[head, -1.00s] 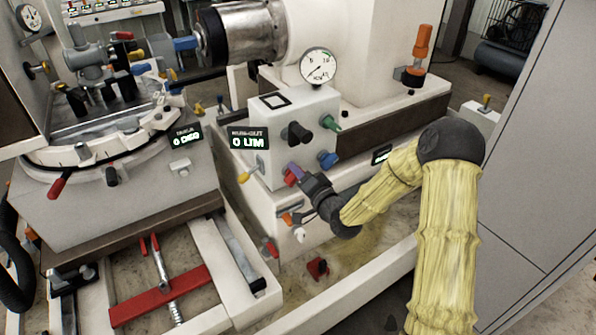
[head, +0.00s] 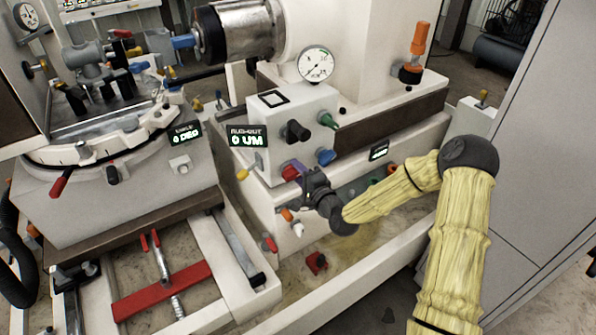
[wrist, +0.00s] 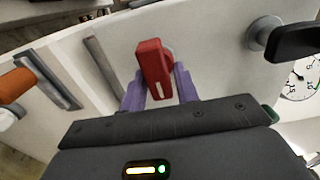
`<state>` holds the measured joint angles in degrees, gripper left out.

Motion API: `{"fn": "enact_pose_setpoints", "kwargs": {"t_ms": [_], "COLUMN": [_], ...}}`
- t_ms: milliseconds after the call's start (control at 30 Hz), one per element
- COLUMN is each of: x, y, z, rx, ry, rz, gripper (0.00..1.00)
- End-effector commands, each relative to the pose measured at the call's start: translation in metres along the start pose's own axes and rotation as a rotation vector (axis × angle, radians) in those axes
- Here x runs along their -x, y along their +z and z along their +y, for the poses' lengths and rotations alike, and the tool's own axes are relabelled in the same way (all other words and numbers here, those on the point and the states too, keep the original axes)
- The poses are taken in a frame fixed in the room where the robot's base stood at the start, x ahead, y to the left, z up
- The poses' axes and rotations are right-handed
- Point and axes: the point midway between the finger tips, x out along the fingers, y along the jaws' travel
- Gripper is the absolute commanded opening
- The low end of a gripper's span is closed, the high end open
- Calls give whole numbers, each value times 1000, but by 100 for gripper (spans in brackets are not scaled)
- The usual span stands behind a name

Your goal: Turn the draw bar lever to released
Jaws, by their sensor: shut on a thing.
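A short red lever (wrist: 153,68) with a white mark stands out from the pale machine face in the wrist view; I take it to be the draw bar lever. My gripper (wrist: 159,90) is shut on it, with one purple finger on each side. In the head view my gripper (head: 298,170) is at the lower front of the white control box (head: 277,152), and only a small bit of the red lever (head: 289,172) shows there. No label for released can be read in either view.
A black lever (wrist: 297,42) on a grey hub sits to the right of the red one. An orange handle (wrist: 15,85) is at the left. In the head view, a blue knob (head: 326,157), a green knob (head: 328,121) and a yellow lever (head: 243,174) are close to my gripper.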

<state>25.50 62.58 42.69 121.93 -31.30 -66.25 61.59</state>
Motion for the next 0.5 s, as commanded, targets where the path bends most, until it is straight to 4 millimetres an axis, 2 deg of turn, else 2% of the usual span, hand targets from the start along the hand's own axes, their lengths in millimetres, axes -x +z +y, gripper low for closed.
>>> {"fn": "enact_pose_setpoints", "kwargs": {"t_ms": [267,300,333,500], "x": [1,1,1,1], "y": [2,2,2,1], "z": [4,4,4,2], "rx": [-2,-1,-1,0], "ry": [10,10,9,5], "rz": [-5,-5,-5,-3], "gripper": [8,36,42,42]}}
